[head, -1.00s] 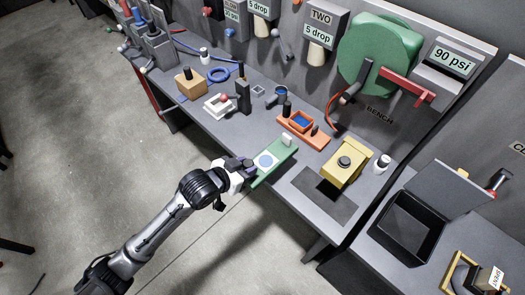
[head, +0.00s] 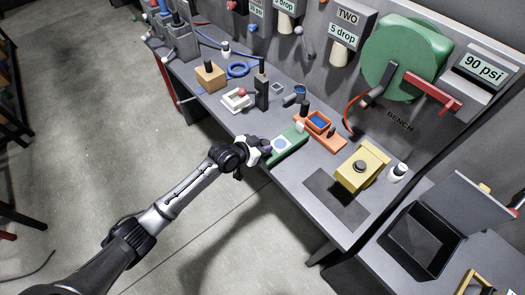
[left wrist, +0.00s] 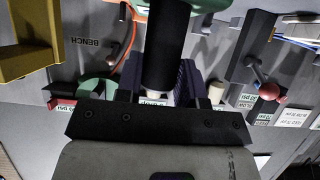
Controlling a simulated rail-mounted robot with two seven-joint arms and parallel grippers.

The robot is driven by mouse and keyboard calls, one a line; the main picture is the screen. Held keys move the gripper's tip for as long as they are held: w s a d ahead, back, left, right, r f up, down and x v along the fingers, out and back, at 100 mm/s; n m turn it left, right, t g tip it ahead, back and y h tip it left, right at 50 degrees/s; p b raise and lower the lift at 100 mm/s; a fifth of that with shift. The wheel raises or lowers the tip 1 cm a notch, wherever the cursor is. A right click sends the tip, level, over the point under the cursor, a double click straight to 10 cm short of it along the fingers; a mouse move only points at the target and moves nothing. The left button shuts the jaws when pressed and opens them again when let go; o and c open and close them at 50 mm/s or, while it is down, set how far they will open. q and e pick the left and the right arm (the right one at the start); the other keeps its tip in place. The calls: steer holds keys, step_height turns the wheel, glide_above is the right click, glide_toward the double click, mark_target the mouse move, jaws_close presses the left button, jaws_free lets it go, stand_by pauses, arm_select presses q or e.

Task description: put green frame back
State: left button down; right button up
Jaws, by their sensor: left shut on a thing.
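The green frame (head: 288,147) is a flat green bar with a pale round disc in it and a light upright piece near its far end. It lies over the bench's front edge in the head view, close beside the orange frame (head: 325,137). My left gripper (head: 264,149) is at its near-left end, shut on it. In the left wrist view a black cylindrical handle (left wrist: 166,45) stands between the fingers, with a bit of green (left wrist: 208,5) at the top edge. I cannot tell whether the frame touches the bench. My right gripper is not in view.
A white frame (head: 236,100) and a black post (head: 261,91) stand to the left. An open black box (head: 425,240) is at lower right. Wall-mounted gear lines the bench's back.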

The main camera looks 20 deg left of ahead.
arm_select(q)
steer(key=shift+f, duration=1.5)
steer(key=c, duration=0.7)
jaws_free()
steer(key=shift+c, duration=0.2)
steer(key=shift+s, duration=0.1)
steer(key=v, duration=1.2)
steer(key=s+d+f+g+y, duration=0.1)
steer(key=s+d+f+g, duration=0.15)
steer(key=s, duration=0.55)
steer(key=s+d+f+g+y, duration=0.1)
steer(key=s+d+f, duration=0.25)
steer(key=s, duration=0.45)
steer(key=s+a+n+g+y, duration=0.3)
steer(key=s, duration=1.2)
steer(key=shift+f+g+p, duration=0.15)
steer(key=shift+g+p, duration=0.2)
steer(key=shift+p, duration=0.1)
